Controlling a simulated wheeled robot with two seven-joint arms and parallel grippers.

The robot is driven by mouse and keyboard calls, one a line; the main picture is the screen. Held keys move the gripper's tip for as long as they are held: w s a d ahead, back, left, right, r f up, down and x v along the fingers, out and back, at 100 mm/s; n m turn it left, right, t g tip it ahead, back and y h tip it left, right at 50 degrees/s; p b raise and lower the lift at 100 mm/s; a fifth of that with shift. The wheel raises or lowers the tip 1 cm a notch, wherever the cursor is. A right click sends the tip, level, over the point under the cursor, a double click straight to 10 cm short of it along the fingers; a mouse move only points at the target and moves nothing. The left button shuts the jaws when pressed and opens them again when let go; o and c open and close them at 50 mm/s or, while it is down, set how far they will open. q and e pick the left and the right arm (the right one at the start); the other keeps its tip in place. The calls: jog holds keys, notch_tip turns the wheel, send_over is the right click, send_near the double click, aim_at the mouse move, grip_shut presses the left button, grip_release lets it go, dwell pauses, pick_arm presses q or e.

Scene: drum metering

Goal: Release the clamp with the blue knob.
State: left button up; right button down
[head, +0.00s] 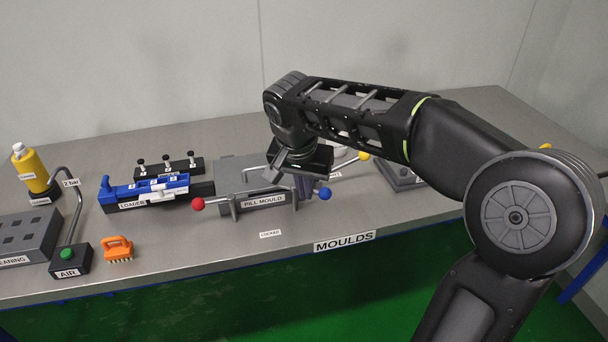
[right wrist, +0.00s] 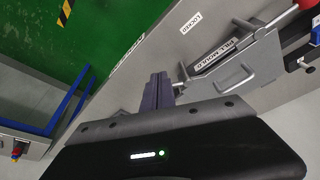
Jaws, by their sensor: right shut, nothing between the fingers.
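The blue knob (head: 325,193) is at the right front corner of the grey pill mould (head: 225,172) in the head view. The rest of its clamp is largely hidden behind my right gripper. My right gripper (head: 304,197) points down just left of the blue knob, shut and empty. In the right wrist view its fingers (right wrist: 158,88) are together beside the mould (right wrist: 250,62). The blue knob cannot be made out there. Whether the fingers touch the clamp is unclear. My left gripper is not in view.
A red knob (head: 197,204) is on the mould's left clamp, and a yellow knob (head: 364,155) is behind at right. The blue loader (head: 150,190), orange brush (head: 118,248) and air box (head: 69,260) are further left.

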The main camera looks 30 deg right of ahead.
aim_at(316, 192)
jog(key=w+d+f+p, duration=0.1)
jog(key=w+d+f, duration=0.2)
jog(key=d+f, duration=0.1)
jog(key=shift+w+d+n+t, duration=0.15)
jog(key=shift+d+n+t, duration=0.25)
jog(key=shift+n, duration=0.8)
dwell(0.5)
jog(key=shift+d+y, duration=0.2)
jog(key=shift+y, duration=0.1)
jog(key=n, duration=0.1)
jog(key=d+n, duration=0.1)
jog(key=shift+w+d+n+y, duration=0.1)
jog(key=shift+w+n+y, duration=0.2)
jog(key=shift+w+n, duration=0.1)
jog(key=shift+w+d, duration=0.2)
jog(key=shift+d, duration=0.1)
